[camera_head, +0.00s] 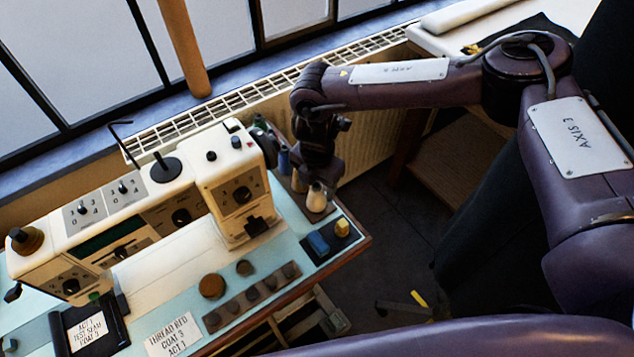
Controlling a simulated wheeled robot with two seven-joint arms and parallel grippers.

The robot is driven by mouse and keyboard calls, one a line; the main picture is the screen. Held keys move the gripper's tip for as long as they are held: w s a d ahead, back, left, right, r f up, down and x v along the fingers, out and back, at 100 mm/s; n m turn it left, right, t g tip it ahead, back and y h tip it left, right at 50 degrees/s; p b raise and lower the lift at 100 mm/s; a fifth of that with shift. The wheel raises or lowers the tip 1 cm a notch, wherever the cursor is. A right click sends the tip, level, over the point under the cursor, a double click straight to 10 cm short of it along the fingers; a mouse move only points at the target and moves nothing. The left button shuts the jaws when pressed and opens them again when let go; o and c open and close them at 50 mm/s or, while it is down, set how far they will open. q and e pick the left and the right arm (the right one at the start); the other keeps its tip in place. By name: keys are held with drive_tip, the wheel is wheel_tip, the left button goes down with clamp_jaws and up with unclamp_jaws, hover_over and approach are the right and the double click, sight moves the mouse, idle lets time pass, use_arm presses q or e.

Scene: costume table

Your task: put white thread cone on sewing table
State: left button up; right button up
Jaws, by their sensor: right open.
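A white thread cone (316,199) stands upright near the right end of the light-blue sewing table (290,243), beside the sewing machine. My right gripper (318,180) is right above it, pointing down, and is open. Its dark fingers cover the cone's top, and I cannot tell whether they touch it. A second pale cone (299,182) stands just behind, partly hidden by the gripper. My left gripper is not in view.
The cream sewing machine (185,188) fills much of the table. A dark tray (318,254) with a blue block and a yellow block lies at the right edge. A radiator (365,145) runs along the wall.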

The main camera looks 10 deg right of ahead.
wheel_tip(320, 180, up, 8)
drive_tip(key=shift+f+b, duration=0.1)
drive_tip(key=shift+b, duration=0.6)
